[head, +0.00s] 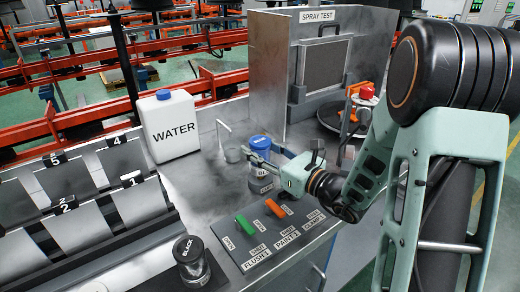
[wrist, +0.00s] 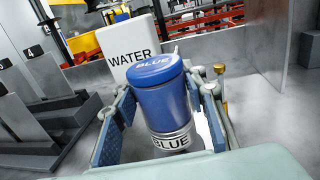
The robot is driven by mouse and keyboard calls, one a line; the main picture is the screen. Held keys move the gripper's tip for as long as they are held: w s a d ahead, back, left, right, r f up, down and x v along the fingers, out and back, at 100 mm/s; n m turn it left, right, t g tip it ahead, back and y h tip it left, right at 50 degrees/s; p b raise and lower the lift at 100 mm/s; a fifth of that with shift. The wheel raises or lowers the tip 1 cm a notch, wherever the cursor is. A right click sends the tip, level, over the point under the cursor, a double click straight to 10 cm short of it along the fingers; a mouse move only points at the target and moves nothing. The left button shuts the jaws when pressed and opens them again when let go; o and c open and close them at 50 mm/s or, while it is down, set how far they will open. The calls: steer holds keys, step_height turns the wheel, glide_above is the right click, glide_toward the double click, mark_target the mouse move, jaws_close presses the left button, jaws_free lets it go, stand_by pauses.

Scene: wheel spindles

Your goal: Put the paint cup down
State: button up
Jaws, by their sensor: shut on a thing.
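In the head view the cup (head: 260,183) is upright over the metal worktop, behind the switch panel. My gripper (head: 262,161) reaches in from the right and is shut around it. In the wrist view the cup (wrist: 158,98) stands between the two fingers of my gripper (wrist: 165,110), slightly tilted in the picture. I cannot tell whether its base touches the worktop.
A white WATER jug (head: 170,128) stands behind left, also in the wrist view (wrist: 128,45). A BLACK cup (head: 190,262) is at front left. The switch panel (head: 272,240) has green and orange levers. The spray test booth (head: 320,65) is behind. Numbered slanted panels (head: 68,180) fill the left.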

steer(key=shift+f+b, duration=0.6)
steer(key=shift+b, duration=0.05)
steer(key=o, duration=1.4)
steer(key=shift+o, duration=0.2)
steer(key=shift+r+p, duration=0.45)
steer(key=shift+p, duration=0.05)
steer(key=v, duration=1.2)
steer(key=shift+p, duration=0.35)
steer(key=shift+d+r, duration=0.1)
steer(key=shift+r, duration=0.05)
